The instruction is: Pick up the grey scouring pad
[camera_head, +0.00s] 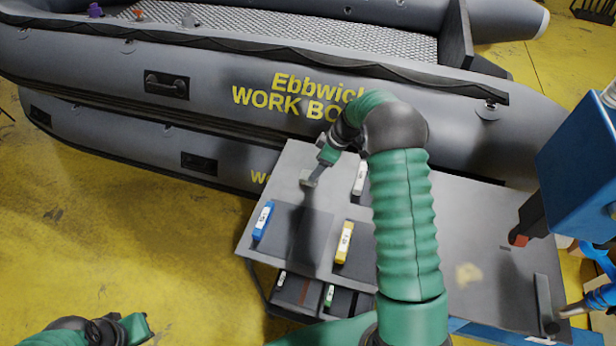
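My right arm reaches over the grey cart top (285,175), and its gripper (312,175) points down at the cart's far left part. A small light grey piece (307,181) shows at its fingertips. It may be the grey scouring pad, but it is too small to tell, and I cannot tell whether the fingers are closed on it. My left gripper (138,328) is low at the bottom left over the yellow floor, far from the cart. Its fingers are not clear.
Blue (263,220), yellow (344,242) and white (360,178) labelled blocks lie on the cart. A pale yellow patch (467,273) is right of my arm. Grey inflatable boats (215,85) stand behind the cart. A blue machine (580,170) stands at right. Yellow floor is free at left.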

